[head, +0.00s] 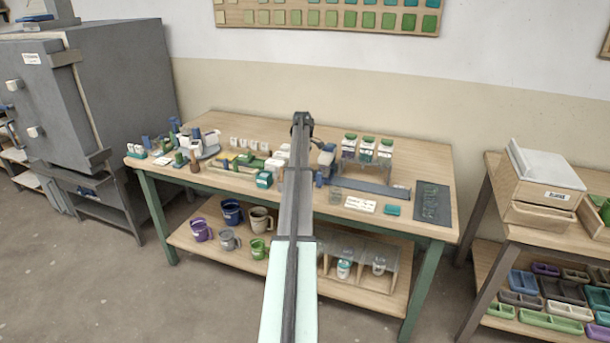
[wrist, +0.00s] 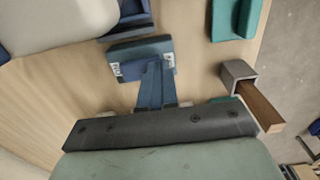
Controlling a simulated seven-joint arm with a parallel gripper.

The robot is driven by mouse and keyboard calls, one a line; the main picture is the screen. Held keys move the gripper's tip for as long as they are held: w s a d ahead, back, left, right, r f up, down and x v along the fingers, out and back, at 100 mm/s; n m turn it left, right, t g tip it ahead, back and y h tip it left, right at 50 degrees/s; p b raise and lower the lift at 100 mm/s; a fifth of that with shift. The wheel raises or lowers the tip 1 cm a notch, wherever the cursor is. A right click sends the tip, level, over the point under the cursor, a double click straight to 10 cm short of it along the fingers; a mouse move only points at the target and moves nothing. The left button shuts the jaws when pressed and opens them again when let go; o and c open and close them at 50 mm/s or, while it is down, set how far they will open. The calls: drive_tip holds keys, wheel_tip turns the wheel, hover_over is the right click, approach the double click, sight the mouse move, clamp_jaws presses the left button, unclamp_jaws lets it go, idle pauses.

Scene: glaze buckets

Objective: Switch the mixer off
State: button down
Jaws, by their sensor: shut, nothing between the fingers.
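My gripper (wrist: 157,72) shows in the wrist view as two blue-grey fingers, close together and empty. Their tips are over or against the near edge of a teal box (wrist: 140,50) with small white labels on its side; I cannot tell whether they touch. I cannot tell for sure which thing is the mixer. A blue and grey upright device (head: 325,165) stands right of my arm in the head view, partly hidden by it. A labelled green box (head: 264,180) sits left of the arm there. My fingers are hidden behind my arm in the head view.
In the wrist view, a cream rounded thing (wrist: 50,22) is upper left, and a brown bar in a grey bracket (wrist: 240,75) is right. The workbench (head: 420,165) holds a jar rack (head: 368,150) and a dark panel (head: 432,203). A kiln-like cabinet (head: 120,80) stands left.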

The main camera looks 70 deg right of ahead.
drive_tip(key=shift+r, duration=3.5)
